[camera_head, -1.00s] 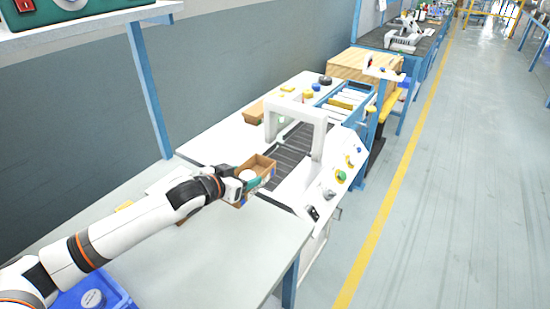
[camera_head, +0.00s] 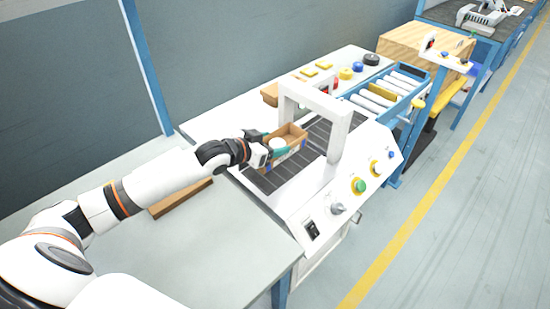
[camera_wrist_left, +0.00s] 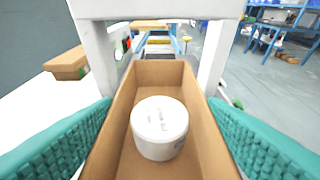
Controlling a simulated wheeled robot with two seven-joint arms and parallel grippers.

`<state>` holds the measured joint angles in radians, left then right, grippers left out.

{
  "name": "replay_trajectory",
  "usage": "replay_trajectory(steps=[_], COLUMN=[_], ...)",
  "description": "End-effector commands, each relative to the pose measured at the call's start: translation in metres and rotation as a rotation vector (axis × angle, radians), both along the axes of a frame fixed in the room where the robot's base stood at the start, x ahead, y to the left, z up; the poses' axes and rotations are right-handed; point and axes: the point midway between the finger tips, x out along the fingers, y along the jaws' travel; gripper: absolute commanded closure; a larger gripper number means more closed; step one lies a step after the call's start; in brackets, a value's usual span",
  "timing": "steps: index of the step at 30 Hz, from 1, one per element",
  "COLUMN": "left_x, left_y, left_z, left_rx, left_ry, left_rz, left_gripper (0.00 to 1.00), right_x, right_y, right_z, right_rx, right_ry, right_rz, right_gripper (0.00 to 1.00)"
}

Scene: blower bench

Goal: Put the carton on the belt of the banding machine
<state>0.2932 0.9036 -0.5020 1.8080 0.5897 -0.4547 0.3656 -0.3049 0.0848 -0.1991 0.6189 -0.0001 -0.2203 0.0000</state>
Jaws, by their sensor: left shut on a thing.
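The carton (camera_head: 291,134) is an open brown box with a white round part (camera_head: 278,144) inside. It is at the near end of the dark belt (camera_head: 318,139) of the banding machine, just before the white arch (camera_head: 335,118). My left gripper (camera_head: 270,150) is shut on the carton. In the left wrist view its teal finger pads flank the carton (camera_wrist_left: 193,110), and the white part (camera_wrist_left: 159,127) sits inside. I cannot tell whether the carton's underside touches the belt. My right gripper is not in view.
The machine's sloped panel (camera_head: 350,190) has knobs and buttons. A roller conveyor (camera_head: 386,96) lies beyond the arch. A brown box (camera_head: 270,94) sits left of the arch, and a brown strip (camera_head: 180,197) lies on the grey bench (camera_head: 215,255). Floor to the right is open.

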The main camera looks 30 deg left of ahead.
Motion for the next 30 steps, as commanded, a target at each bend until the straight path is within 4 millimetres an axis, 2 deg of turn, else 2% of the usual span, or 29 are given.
replay_trajectory(steps=[1,6,15,26,27,30], left_x=[0.000,0.000,0.000,0.000,0.000,0.000], left_y=[0.000,0.000,-0.001,0.000,0.000,0.000], left_z=[-0.008,-0.022,-0.056,-0.061,-0.060,-0.060], left_rx=[-0.003,0.000,-0.001,-0.001,0.001,0.001], left_ry=[0.001,-0.001,-0.002,-0.002,-0.001,-0.001], left_rz=[0.001,0.000,-0.001,0.000,0.000,0.000], left_gripper=[0.59,0.59,0.59,0.59,0.28,0.13], right_x=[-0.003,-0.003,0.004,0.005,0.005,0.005], right_y=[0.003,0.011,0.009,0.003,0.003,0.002], right_z=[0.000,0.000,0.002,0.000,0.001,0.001], right_rx=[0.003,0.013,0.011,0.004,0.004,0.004], right_ry=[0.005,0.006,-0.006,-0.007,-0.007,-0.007], right_rz=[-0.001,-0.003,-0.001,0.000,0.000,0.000], right_gripper=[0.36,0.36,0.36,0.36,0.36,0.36])
